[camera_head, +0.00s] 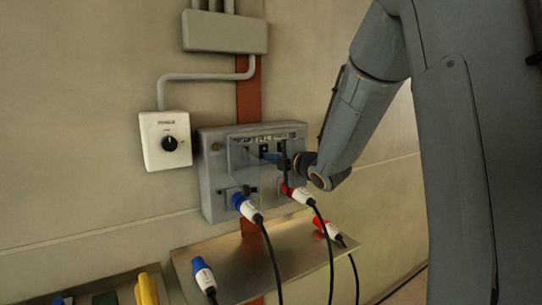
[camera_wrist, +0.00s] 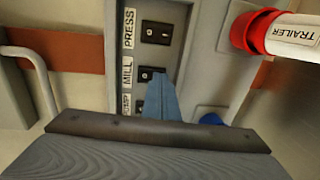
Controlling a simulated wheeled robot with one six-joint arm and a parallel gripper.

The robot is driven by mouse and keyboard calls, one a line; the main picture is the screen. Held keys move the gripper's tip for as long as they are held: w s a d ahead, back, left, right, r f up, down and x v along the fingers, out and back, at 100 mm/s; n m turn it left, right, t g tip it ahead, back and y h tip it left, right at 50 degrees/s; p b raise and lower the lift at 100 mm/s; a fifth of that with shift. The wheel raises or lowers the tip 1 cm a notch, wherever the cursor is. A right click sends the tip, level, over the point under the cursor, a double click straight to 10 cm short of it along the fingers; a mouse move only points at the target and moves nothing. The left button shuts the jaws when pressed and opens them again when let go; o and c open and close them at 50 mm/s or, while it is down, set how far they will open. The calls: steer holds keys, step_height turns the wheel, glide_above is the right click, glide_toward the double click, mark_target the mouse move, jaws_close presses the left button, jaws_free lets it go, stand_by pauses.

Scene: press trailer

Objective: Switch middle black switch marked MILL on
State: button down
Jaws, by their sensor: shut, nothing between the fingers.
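The grey switch box (camera_head: 212,185) is on the wall, with a row of black switches along its upper part. In the wrist view the MILL label (camera_wrist: 127,73) is beside the middle black switch (camera_wrist: 146,74). The PRESS switch (camera_wrist: 155,32) is above it in that view, and a partly hidden label ending in UMP (camera_wrist: 126,105) is below. My gripper (camera_wrist: 161,78) is shut and empty, its blue fingertips right at the MILL switch and overlapping its edge. I cannot tell whether they touch it. In the head view my gripper (camera_head: 268,157) is in front of the switch row.
A blue plug (camera_head: 246,207) and a red plug (camera_head: 297,194) stick out below the switches with hanging cables. A white dial box (camera_head: 166,141) is to the left. A metal shelf (camera_head: 255,262) below bears another blue plug (camera_head: 203,275) and red plug (camera_head: 327,229).

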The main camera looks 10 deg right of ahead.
steer(key=shift+w+f+b, duration=0.15)
steer(key=shift+b, duration=0.2)
steer(key=shift+b, duration=0.5)
steer(key=f+b+v, duration=0.3)
steer(key=v, duration=1)
steer(key=shift+s+b, duration=0.4)
steer(key=shift+s, duration=0.05)
steer(key=shift+d, duration=0.1)
